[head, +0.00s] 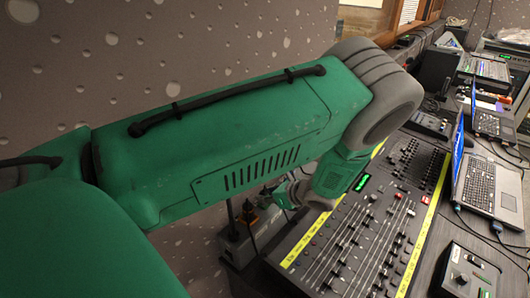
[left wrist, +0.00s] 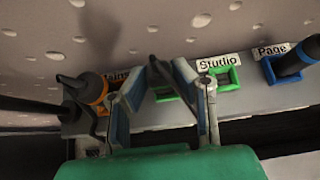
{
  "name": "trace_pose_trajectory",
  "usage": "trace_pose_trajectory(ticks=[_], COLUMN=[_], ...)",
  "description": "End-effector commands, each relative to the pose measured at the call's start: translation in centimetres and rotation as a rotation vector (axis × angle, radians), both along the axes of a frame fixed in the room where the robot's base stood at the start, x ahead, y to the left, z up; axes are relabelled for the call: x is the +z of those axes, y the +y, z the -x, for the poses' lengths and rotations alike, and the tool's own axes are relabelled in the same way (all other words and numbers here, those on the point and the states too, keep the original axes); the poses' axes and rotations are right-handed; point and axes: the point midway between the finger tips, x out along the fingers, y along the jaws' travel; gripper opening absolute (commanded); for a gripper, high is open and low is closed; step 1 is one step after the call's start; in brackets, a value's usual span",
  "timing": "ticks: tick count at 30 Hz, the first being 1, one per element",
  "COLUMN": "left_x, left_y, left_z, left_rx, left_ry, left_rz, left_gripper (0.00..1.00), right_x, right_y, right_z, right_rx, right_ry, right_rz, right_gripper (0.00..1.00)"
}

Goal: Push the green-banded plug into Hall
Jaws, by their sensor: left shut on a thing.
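In the left wrist view my left gripper (left wrist: 160,78) is shut on a dark plug (left wrist: 158,70) in front of the socket panel. Green (left wrist: 166,95) shows between the fingers; I cannot tell whether it is the plug's band or a socket frame. Whether the plug is seated is hidden. No Hall label is readable; the fingers cover that part of the panel. The green-framed Studio socket (left wrist: 227,79) to the right looks empty. In the head view my left gripper (head: 285,194) is small and partly covered by my arm, near the grey socket box (head: 238,248). My right gripper is not in view.
An orange-banded dark plug (left wrist: 90,92) stands left of the gripper, beside a partly covered label. A blue-banded plug (left wrist: 294,60) sits at Page on the right. In the head view a fader console (head: 345,240) lies right of the box, with laptops (head: 486,185) beyond.

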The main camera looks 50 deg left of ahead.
Motion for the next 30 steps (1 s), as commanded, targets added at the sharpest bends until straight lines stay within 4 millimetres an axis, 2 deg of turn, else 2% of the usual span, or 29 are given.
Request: trace_pose_trajectory(ticks=[30], left_x=[-0.88], left_y=[-0.02], left_z=[-0.02], left_rx=[0.000], left_ry=[0.000], left_rz=[0.000], left_gripper=[0.00], right_x=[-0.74], right_y=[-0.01], right_z=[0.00], right_rx=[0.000], right_ry=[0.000], right_rz=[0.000], right_gripper=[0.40])
